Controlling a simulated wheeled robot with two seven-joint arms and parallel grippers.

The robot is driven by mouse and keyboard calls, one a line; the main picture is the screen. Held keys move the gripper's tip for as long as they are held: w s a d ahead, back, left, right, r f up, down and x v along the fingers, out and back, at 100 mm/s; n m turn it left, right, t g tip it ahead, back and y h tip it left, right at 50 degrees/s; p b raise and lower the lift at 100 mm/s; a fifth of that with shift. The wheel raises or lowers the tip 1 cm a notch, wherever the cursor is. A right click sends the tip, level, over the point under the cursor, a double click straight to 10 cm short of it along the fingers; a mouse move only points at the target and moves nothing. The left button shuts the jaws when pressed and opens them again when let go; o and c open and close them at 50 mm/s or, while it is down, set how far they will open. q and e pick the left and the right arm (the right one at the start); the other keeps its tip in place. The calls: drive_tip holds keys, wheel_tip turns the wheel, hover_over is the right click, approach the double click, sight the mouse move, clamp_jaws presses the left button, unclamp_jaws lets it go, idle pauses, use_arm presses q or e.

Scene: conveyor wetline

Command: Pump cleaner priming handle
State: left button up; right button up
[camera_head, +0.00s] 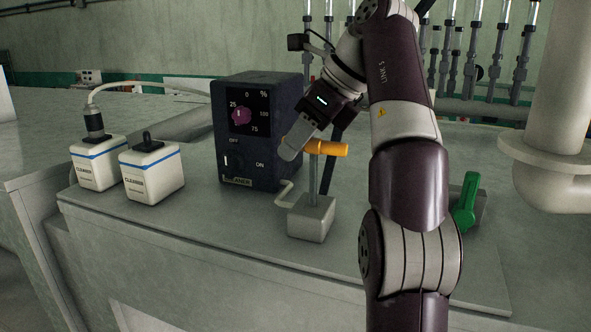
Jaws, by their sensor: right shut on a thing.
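The priming handle is an orange crossbar (330,147) on top of a grey metal post, which rises from a small grey block (311,219) on the counter. My right gripper (296,142) is shut on the left part of the orange handle. The fingers hide that part of the bar. The post looks about upright. The dark cleaner control box (262,135), with a percent dial and an OFF/ON marking, stands just left of and behind the handle. My left gripper is not in view.
Two white cleaner bottles (152,169) stand at left, one with a hose to its cap. A green lever (467,203) and a thick cream pipe (557,120) are at right. Several thin vertical tubes stand behind. The counter (230,232) is bare in front of the bottles.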

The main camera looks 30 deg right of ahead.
drive_tip(key=b, duration=0.5)
hover_over(299, 202)
drive_tip(key=shift+a+f, duration=0.1)
drive_tip(key=shift+f, duration=2.2)
drive_tip(key=shift+r+p, duration=0.1)
drive_tip(key=shift+p, duration=0.25)
drive_tip(key=o, duration=0.9)
drive_tip(key=shift+r, duration=0.1)
